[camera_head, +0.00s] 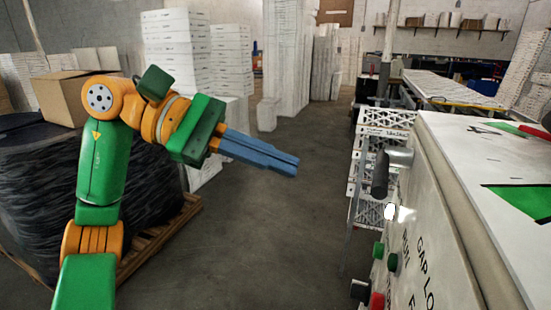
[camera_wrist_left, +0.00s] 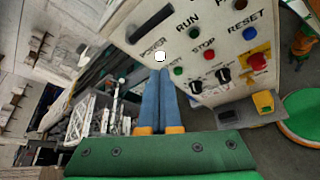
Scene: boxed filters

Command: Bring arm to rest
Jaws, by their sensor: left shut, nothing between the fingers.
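My left arm (camera_head: 103,165), green and orange, comes in from the left in the head view and is bent at the elbow. Its left gripper (camera_head: 296,166) has blue fingers pointing right over the aisle. In the left wrist view the left gripper (camera_wrist_left: 160,74) shows its fingers together with nothing between them. The fingertips appear just below the lit white power lamp (camera_wrist_left: 160,56) of the control panel (camera_wrist_left: 205,60); in the head view they are clearly apart from the machine (camera_head: 440,215). My right gripper is not seen.
The machine with red and green buttons fills the right side. A black-wrapped pallet load (camera_head: 35,185) with a cardboard box (camera_head: 65,98) stands behind my left arm. Stacks of white boxes (camera_head: 180,50) stand at the back. The floor (camera_head: 270,225) between is clear.

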